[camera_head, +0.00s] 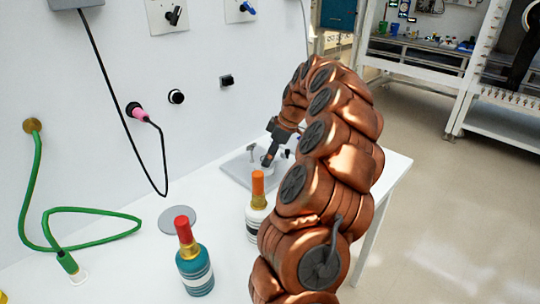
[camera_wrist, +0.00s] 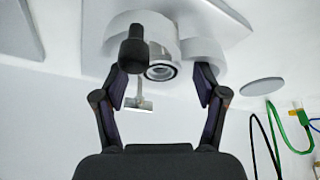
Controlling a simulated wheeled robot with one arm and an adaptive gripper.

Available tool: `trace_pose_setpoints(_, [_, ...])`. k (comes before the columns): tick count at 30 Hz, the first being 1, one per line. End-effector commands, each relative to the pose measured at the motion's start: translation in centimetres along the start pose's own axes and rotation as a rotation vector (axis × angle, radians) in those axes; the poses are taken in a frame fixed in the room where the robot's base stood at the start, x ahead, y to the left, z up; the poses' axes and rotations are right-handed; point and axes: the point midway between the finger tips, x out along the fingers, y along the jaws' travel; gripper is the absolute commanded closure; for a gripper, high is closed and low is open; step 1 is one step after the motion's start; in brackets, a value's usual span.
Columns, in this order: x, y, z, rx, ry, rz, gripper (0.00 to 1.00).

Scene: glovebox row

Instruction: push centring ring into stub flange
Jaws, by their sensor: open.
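My gripper (camera_wrist: 160,78) is open in the wrist view, with one finger on each side of a short metallic stub with a dark round mouth (camera_wrist: 161,73). A dark ring lines this mouth; I cannot tell whether it is the centring ring or part of the stub flange. A black knob-ended rod (camera_wrist: 133,52) stands just left of the mouth and partly covers it. In the head view my gripper (camera_head: 268,159) is low over a grey plate (camera_head: 236,170) on the white bench, beside a small white round part. My arm hides some of the plate's right side.
A small T-shaped metal piece (camera_wrist: 138,103) shows between the fingers. An orange-capped bottle (camera_head: 257,205) and a red-capped teal bottle (camera_head: 195,262) stand in front. A green hose (camera_head: 95,210) and a black cable (camera_head: 105,75) are at left.

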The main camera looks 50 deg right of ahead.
Motion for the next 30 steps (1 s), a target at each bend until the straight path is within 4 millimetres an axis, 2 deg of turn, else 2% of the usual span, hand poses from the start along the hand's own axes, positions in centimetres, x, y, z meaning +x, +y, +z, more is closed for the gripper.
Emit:
trace_pose_setpoints(5, [-1.5,0.0,0.0,0.0,0.0,0.001,0.28])
trace_pose_setpoints(18, [-8.7,0.1,-0.1,0.0,0.002,0.005,0.28])
trace_pose_setpoints(24, [-10.8,0.2,0.0,0.0,0.001,0.005,0.28])
trace_pose_setpoints(30, [-11.8,0.0,0.0,0.0,0.0,-0.001,0.28])
